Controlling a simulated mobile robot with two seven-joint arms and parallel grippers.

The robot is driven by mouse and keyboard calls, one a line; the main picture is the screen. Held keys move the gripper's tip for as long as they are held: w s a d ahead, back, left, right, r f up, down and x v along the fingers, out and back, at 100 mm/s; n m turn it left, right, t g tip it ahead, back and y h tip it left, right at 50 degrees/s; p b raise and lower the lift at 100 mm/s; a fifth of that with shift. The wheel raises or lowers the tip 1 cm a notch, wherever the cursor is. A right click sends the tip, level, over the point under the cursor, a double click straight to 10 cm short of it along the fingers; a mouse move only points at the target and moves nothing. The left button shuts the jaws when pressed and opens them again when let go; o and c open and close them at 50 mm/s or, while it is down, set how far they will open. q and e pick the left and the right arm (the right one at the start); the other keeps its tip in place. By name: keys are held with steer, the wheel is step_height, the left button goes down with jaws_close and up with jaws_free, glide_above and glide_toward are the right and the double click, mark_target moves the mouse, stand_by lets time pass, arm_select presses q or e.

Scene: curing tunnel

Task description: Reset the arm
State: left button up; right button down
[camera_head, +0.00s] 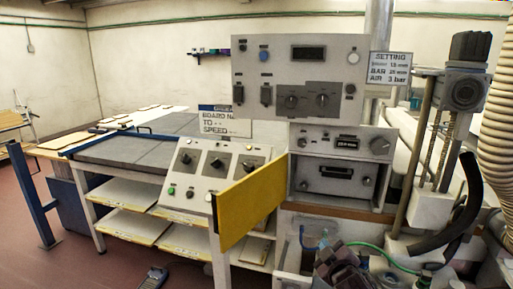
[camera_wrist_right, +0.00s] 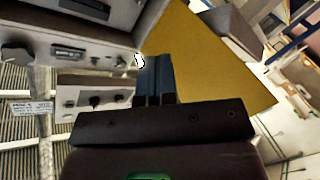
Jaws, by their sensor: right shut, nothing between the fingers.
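My right gripper (camera_wrist_right: 155,62) shows in the right wrist view, its dark blue fingers together with nothing between them. In the head view the dark right wrist (camera_head: 340,268) is low, right of centre, in front of the machine. A yellow panel (camera_head: 252,205) stands out at an angle beside the sloped control box; it also shows close behind the fingers in the wrist view (camera_wrist_right: 205,60). I cannot tell whether the fingers touch it. My left gripper is not in view.
A sloped control box (camera_head: 205,172) with knobs stands left of the yellow panel. Upright control panels (camera_head: 300,75) rise behind. A bench (camera_head: 120,150) with lower shelves is at left. A pump-like column, black hose and ribbed duct (camera_head: 497,130) crowd the right. Red floor is open at lower left.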

steer(key=s+d+f+m+g, duration=0.1)
steer(key=s+d+f+m, duration=0.2)
steer(key=s+f, duration=0.3)
steer(key=s+d+f+m+g+h, duration=0.1)
steer(key=s+f, duration=0.6)
steer(key=s, duration=0.9)
steer(key=s+d+f+m+g+h, duration=0.1)
steer(key=s+d+f+m+g, duration=0.2)
steer(key=s, duration=0.8)
step_height(320, 180, down, 4)
steer(key=shift+s+d+r+m, duration=0.1)
steer(key=shift+s+d+m, duration=0.3)
steer(key=shift+d+m, duration=0.6)
steer(key=shift+a, duration=0.1)
